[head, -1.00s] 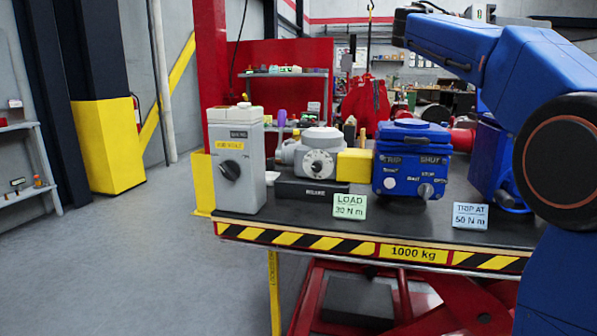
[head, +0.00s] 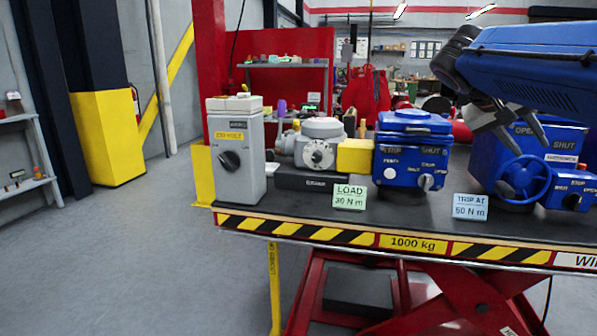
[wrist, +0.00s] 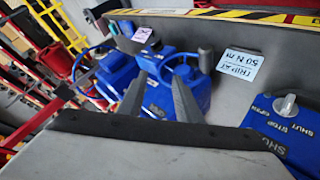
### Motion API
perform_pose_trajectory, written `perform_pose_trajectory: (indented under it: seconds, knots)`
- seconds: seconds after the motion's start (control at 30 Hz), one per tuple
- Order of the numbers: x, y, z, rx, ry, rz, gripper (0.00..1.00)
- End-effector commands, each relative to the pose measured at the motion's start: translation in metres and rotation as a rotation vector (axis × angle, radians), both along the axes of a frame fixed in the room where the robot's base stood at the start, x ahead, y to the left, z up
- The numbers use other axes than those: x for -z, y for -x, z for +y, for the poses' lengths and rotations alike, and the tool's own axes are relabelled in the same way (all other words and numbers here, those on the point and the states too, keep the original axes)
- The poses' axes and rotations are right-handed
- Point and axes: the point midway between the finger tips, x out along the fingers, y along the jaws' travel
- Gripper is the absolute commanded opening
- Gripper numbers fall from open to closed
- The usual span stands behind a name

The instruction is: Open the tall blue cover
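A tall blue box (head: 409,160) with a raised blue lid (head: 412,122) stands upright mid-bench in the head view, its lid down. Its front carries "TRIP" and "SHUT" labels and a grey knob. A blue box with a grey knob (wrist: 285,105) shows at the right edge of the wrist view, partly cut off. A larger blue actuator with a handwheel (head: 524,178) stands to the right. I cannot tell which blue part is the named cover. My gripper (head: 530,146) is open and empty, its two fingers apart, appearing in front of the larger actuator's top.
A grey box (head: 237,158) with a knob, a grey gearbox (head: 320,148) and a yellow block (head: 354,157) stand at left. Label cards (head: 349,197) (head: 470,206) stand along the front of the dark bench (head: 405,221). A second blue handwheel actuator (wrist: 120,78) shows in the wrist view.

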Motion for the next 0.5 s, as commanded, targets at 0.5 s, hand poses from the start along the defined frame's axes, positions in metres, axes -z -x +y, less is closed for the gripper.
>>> perform_pose_trajectory:
  seconds: [0.5]
  knots:
    - [0.229,0.134,0.117,-0.448,-0.49,0.123,0.31]
